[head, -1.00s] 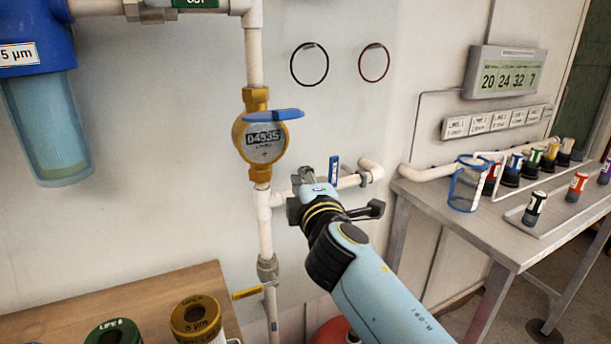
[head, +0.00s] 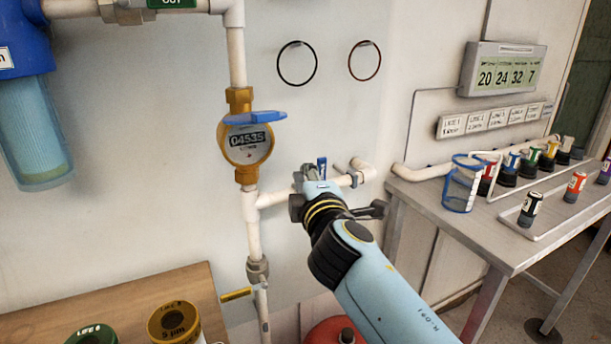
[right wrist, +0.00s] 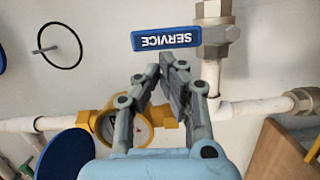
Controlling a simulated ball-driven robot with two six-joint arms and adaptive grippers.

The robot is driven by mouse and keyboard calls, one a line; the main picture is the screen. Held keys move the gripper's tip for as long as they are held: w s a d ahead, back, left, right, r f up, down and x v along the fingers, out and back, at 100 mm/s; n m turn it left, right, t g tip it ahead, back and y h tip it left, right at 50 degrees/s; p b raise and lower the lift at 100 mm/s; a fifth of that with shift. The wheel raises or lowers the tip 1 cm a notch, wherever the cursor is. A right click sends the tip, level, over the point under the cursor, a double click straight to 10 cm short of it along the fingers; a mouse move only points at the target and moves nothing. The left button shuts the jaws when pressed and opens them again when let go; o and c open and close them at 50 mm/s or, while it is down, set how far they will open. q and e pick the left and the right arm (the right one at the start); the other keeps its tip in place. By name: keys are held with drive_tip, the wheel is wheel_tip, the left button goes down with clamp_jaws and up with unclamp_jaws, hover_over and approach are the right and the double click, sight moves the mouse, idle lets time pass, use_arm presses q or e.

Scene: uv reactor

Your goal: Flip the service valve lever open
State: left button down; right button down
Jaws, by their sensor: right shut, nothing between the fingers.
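The service valve lever is a blue handle (head: 322,168) standing upright on a short white branch pipe (head: 275,198), roughly across it. In the right wrist view the lever (right wrist: 165,40) shows its upside-down SERVICE lettering, just beyond the fingertips. My right gripper (head: 309,172) is at the branch pipe, close to the lever and partly in front of it. Its fingers (right wrist: 163,68) are together in the right wrist view, with nothing between them. Whether they touch the lever I cannot tell. My left gripper is not in view.
A brass water meter (head: 247,142) with a raised blue lid (head: 255,118) sits on the vertical pipe left of my gripper. A yellow lever (head: 237,295) is lower down. A metal table (head: 425,195) with small bottles stands right. A wooden surface (head: 110,293) is at lower left.

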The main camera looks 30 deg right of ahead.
sight(319, 166)
drive_tip(key=shift+d+r+m, duration=0.1)
drive_tip(key=shift+d+m, duration=0.1)
drive_tip(key=shift+m, duration=0.1)
drive_tip(key=shift+d+r+p, duration=0.1)
drive_tip(key=shift+p, duration=0.3)
drive_tip(key=d+m+p, duration=0.2)
drive_tip(key=m, duration=0.1)
drive_tip(key=shift+d+r+g+y, duration=0.1)
drive_tip(key=shift+r+g+y, duration=0.2)
drive_tip(key=shift+r+g, duration=0.1)
drive_tip(key=shift+s+d+f+m+g+y+p, duration=0.15)
drive_tip(key=shift+d+f+m+y+p, duration=0.5)
drive_tip(key=shift+d+m, duration=0.9)
drive_tip(key=shift+s+d+f+m+g+y+p, duration=0.15)
drive_tip(key=shift+d+f+m+y+p, duration=0.25)
drive_tip(key=shift+d+f+m, duration=1.05)
drive_tip(key=shift+d+f+m+g+y+p, duration=0.2)
drive_tip(key=shift+d+m+y+p, duration=0.6)
drive_tip(key=shift+m, duration=1.3)
drive_tip(key=shift+d+h, duration=0.25)
